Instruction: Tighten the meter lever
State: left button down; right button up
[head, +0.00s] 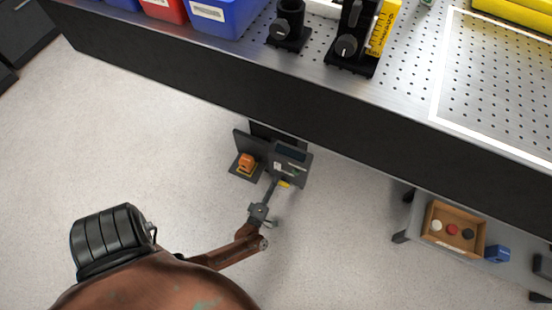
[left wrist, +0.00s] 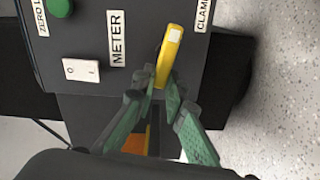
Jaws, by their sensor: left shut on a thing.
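The meter lever is a yellow handle (left wrist: 169,50) on the front of a dark grey box (left wrist: 90,75), between a "METER" label and a partly cut-off label reading "CLAM". In the head view the box (head: 291,160) is below the table edge, with a bit of yellow at its lower side. My left gripper (left wrist: 161,86) is shut on the lever's near end, its greenish fingers on either side. The lever's far end stands clear of the fingers. My right gripper is not in view.
A green button (left wrist: 60,8) and a white rocker switch (left wrist: 81,70) are close to the lever. An orange object (head: 246,161) sits on a dark bracket left of the box. The perforated table (head: 410,60) overhangs behind. A low shelf with a wooden tray (head: 478,239) stands right.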

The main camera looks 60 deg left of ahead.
pick_arm(q)
jog(key=shift+s+f+n, duration=0.15)
jog(key=shift+f+n, duration=0.15)
jog(key=shift+n, duration=0.5)
jog(key=c, duration=2)
grip_release()
jog(key=shift+o, duration=0.2)
jog(key=shift+r, duration=0.15)
